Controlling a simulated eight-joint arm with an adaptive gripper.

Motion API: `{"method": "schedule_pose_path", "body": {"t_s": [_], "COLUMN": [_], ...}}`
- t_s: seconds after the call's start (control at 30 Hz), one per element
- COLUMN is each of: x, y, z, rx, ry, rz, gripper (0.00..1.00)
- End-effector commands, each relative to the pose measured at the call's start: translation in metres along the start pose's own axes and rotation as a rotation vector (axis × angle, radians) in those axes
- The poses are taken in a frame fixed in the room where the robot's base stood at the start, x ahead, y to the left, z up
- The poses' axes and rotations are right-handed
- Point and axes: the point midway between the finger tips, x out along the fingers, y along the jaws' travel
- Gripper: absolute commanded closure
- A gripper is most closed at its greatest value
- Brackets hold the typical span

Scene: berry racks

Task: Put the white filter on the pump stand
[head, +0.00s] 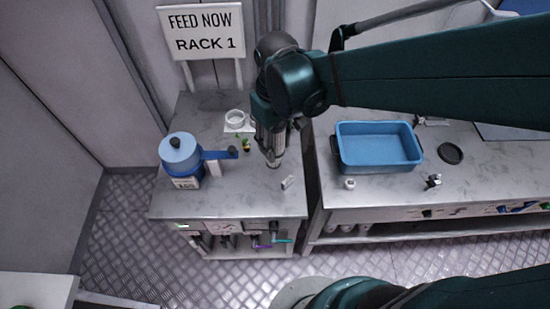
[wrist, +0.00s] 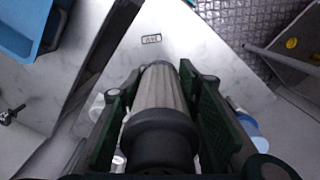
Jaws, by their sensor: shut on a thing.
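My gripper (head: 268,128) is shut on a pale grey-white ribbed cylinder with dark end caps, which I take as the white filter (wrist: 158,90). It also shows below my gripper in the head view (head: 273,156). It hangs roughly upright over the left bench, but I cannot tell whether its lower end touches the top. A white ring on a square base (head: 236,126) stands behind and left of it. A blue pump-like vessel with a lid (head: 180,152) and side arm stands at the left. I cannot tell which of these is the pump stand.
A gap separates the right bench, which holds a blue tray (head: 383,128) and a black disc (head: 450,153).

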Motion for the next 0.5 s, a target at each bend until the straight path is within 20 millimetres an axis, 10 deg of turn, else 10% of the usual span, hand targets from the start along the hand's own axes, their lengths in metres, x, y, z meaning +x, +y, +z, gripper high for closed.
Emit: {"method": "schedule_pose_path", "body": {"t_s": [0.5], "x": [0.068], "y": [0.0], "z": [-0.001], "rx": [0.0], "ry": [0.0], "rz": [0.0], "gripper": [0.8]}}
